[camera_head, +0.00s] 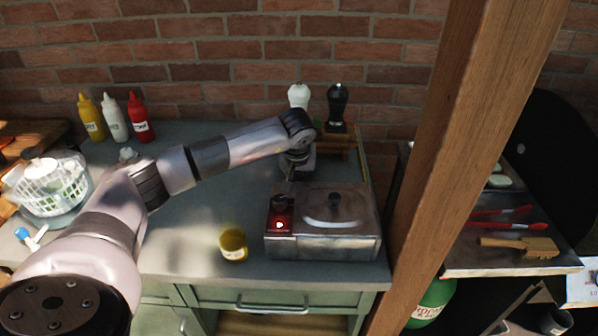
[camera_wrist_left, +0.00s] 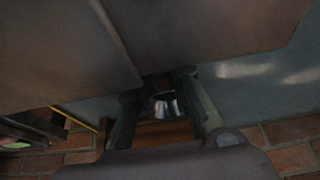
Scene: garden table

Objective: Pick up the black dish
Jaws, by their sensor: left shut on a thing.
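My left gripper (camera_head: 290,184) reaches in from the left and points down at the back left edge of the steel box. In the left wrist view its two fingers (camera_wrist_left: 160,108) stand a little apart, with a small shiny grey patch between them. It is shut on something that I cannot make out. I cannot pick out a black dish for certain in either view; it may be hidden by the gripper or in the shade. My right gripper is in neither view.
The steel box (camera_head: 325,248) with a lid handle and a red-lit switch stands on the green table. A yellow jar (camera_head: 233,245) is left of it. Two shakers (camera_head: 337,103) stand behind. A wooden post (camera_head: 445,150) rises at the right. Sauce bottles (camera_head: 113,118) stand back left.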

